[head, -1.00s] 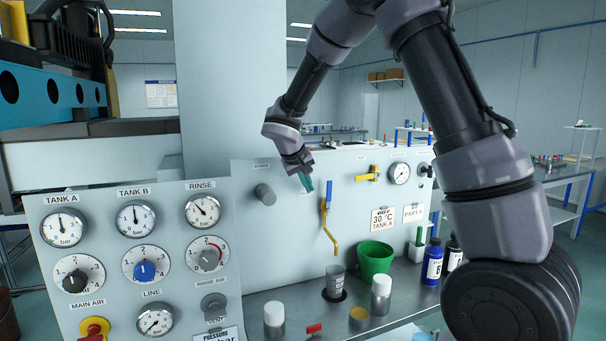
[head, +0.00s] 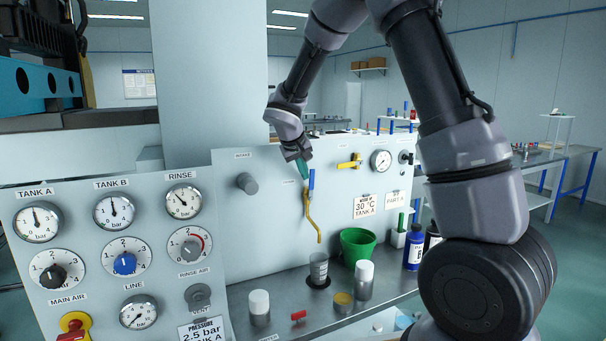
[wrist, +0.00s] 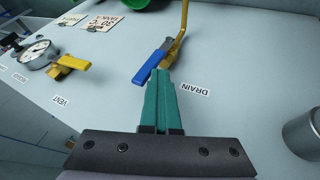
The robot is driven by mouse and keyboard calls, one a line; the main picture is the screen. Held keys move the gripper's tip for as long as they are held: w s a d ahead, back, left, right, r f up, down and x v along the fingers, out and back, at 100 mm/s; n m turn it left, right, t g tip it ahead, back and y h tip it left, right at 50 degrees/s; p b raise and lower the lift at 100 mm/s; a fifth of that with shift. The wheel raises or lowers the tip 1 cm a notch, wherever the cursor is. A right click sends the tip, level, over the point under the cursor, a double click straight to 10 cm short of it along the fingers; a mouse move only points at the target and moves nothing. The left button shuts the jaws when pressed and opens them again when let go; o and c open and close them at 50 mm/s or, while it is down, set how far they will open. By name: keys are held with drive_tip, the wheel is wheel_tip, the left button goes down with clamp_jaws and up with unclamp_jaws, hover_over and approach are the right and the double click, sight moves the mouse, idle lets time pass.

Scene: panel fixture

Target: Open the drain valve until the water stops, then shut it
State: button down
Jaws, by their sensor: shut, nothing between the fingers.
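The drain valve has a blue lever (head: 311,181) and a yellow down-curved spout (head: 312,222) on the pale panel. In the head view the lever stands upright above the spout. The wrist view shows the blue lever (wrist: 150,66) beside the DRAIN label (wrist: 195,90). My gripper (head: 305,172) has teal fingers, shut and empty, with the tips close beside the lever's free end. The wrist view shows the shut fingertips (wrist: 164,76) there too; I cannot tell whether they touch it. A grey cup (head: 318,267) stands below the spout. I cannot make out any water stream.
A grey INTAKE knob (head: 247,183) is left of the drain. A yellow VENT valve (wrist: 72,64) and a gauge (wrist: 37,54) are on the same panel.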

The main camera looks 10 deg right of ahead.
drive_tip(key=shift+d, duration=0.25)
drive_tip(key=shift+w+d+r+m+g+y, duration=0.15)
drive_tip(key=shift+w+d+g+y, duration=0.05)
drive_tip(key=shift+d+y, duration=0.4)
drive_tip(key=shift+w+d+r+m+g+y, duration=0.1)
drive_tip(key=shift+w+d+m+g+y, duration=0.1)
drive_tip(key=shift+d+y, duration=0.4)
drive_tip(key=shift+w+d+f+y, duration=0.1)
drive_tip(key=shift+w+d+y, duration=0.15)
drive_tip(key=shift+d+y, duration=0.75)
drive_tip(key=shift+w+d+f+m+g+y, duration=0.2)
drive_tip(key=shift+d+m+g+y, duration=0.25)
drive_tip(key=shift+y, duration=0.45)
drive_tip(key=y, duration=0.1)
drive_tip(key=d+f+y, duration=0.1)
drive_tip(key=d+y, duration=0.1)
drive_tip(key=shift+w+d+f+g, duration=0.15)
drive_tip(key=shift+w+d+g, duration=0.1)
drive_tip(key=shift+g, duration=0.1)
drive_tip(key=shift+w+d+f+m+g+y, duration=0.15)
drive_tip(key=shift+d+f+m+y, duration=0.05)
drive_tip(key=shift+d+f+y, duration=0.4)
drive_tip(key=shift+w+d+f+m+g+y, duration=0.2)
drive_tip(key=shift+d+f+y, duration=0.2)
drive_tip(key=shift+f+y, duration=0.25)
drive_tip(key=shift+r, duration=0.1)
